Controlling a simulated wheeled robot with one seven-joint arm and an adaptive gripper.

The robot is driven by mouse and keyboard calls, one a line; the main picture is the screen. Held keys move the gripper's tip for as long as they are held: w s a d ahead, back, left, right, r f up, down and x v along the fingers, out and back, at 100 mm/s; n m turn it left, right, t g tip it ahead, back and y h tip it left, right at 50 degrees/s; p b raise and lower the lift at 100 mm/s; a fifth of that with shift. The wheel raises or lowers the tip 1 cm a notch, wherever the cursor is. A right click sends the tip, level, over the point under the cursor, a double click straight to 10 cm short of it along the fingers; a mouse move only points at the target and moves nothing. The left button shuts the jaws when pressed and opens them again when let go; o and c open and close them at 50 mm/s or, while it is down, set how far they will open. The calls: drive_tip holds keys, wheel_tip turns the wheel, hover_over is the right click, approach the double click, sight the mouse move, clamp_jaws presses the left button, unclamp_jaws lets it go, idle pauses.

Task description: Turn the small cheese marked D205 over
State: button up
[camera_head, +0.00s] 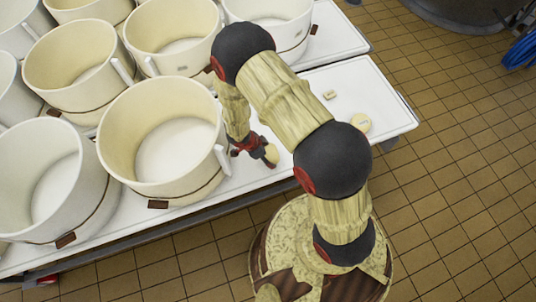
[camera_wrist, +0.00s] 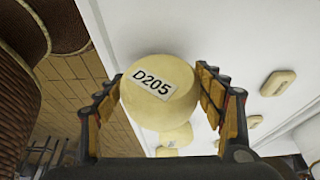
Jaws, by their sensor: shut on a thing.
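The small cheese marked D205 (camera_wrist: 160,108) is a pale yellow round between the two padded fingers of my gripper (camera_wrist: 158,88) in the wrist view. My gripper is shut on it, one finger at each side. Its white label with D205 faces the wrist camera, slightly slanted. In the head view my gripper (camera_head: 258,150) is over the white table, just right of the front vat, and the cheese (camera_head: 271,153) shows pale at its tip. I cannot tell whether the cheese touches the table.
Several cream vats stand on the left, the nearest (camera_head: 160,186) close beside my gripper. On the white table (camera_head: 385,101) lie another round cheese (camera_head: 360,123) and a small oblong piece (camera_head: 330,94). Bare table surrounds them. Tiled floor (camera_head: 440,200) lies beyond the table edge.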

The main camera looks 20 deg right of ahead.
sight(272, 148)
drive_tip(key=shift+f, duration=0.65)
idle(0.6)
drive_tip(key=o, duration=1.6)
drive_tip(key=shift+r, duration=0.1)
wheel_tip(272, 148, up, 10)
drive_tip(key=shift+f, duration=0.1)
drive_tip(key=shift+w, duration=0.1)
